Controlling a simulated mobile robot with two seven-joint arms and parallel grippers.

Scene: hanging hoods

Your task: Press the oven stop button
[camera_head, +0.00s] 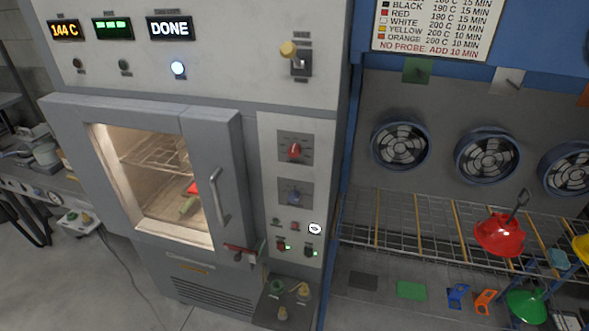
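The grey oven (155,270) stands at left centre with its windowed door (228,150) shut. Its displays read "144 C" and "DONE" (170,28), and a lamp (178,68) below "DONE" glows white-blue. On the control panel right of the door is a row of small buttons: a green button (276,221), a red button (295,226) and a white oval piece (314,228). Their labels are too small to read, so I cannot tell for sure which is the stop button. Neither of my grippers shows.
A red knob (294,150) and a blue knob (293,197) sit above the buttons. A dark box (283,303) with knobs juts out below. To the right, a wire rack (400,228) holds a red hood (500,236) under several round fans. Open floor lies at lower left.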

